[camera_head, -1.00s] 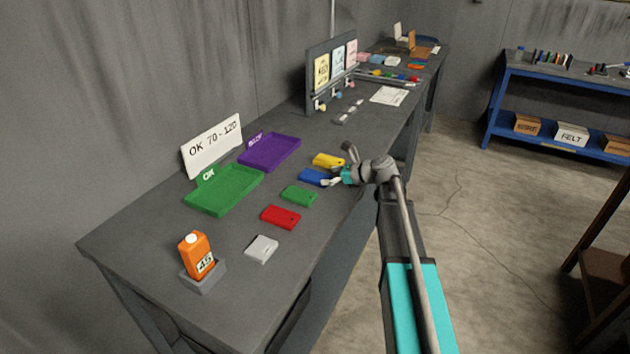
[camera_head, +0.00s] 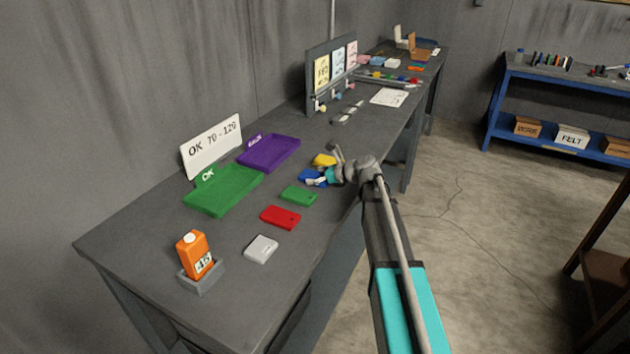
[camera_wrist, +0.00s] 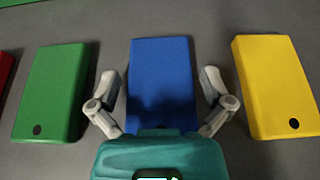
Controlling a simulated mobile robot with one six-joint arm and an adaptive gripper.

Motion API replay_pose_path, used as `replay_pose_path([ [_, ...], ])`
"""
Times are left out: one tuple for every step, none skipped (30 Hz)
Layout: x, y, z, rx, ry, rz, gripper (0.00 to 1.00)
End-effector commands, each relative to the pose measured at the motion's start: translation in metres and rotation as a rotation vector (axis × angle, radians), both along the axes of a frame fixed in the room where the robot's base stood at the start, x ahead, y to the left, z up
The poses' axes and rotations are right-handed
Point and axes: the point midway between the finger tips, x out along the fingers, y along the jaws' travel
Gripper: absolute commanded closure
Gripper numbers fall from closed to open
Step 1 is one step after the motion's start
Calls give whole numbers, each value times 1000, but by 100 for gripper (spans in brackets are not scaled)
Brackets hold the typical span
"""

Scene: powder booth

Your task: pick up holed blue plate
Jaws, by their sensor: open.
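The blue plate (camera_head: 309,175) lies flat on the grey bench between a yellow plate (camera_head: 324,160) and a green plate (camera_head: 299,195). My gripper (camera_head: 318,175) is low over its near part and partly covers it. In the wrist view the blue plate (camera_wrist: 160,75) lies between the two spread fingers of my gripper (camera_wrist: 162,88), with a gap on each side. The fingers hold nothing.
The green plate (camera_wrist: 52,92) and yellow plate (camera_wrist: 274,87) flank the fingers closely. A red plate (camera_head: 281,217) and a grey plate (camera_head: 261,249) lie nearer.

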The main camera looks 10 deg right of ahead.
Motion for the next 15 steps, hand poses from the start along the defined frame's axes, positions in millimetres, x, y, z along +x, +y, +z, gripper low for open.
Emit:
replay_pose_path([
  [0,0,0,0,0,0,0],
  [0,0,0,0,0,0,0],
  [0,0,0,0,0,0,0],
  [0,0,0,0,0,0,0],
  [0,0,0,0,0,0,0],
  [0,0,0,0,0,0,0],
  [0,0,0,0,0,0,0],
  [0,0,0,0,0,0,0],
  [0,0,0,0,0,0,0],
  [0,0,0,0,0,0,0],
  [0,0,0,0,0,0,0],
  [0,0,0,0,0,0,0],
  [0,0,0,0,0,0,0],
  [0,0,0,0,0,0,0],
  [0,0,0,0,0,0,4],
])
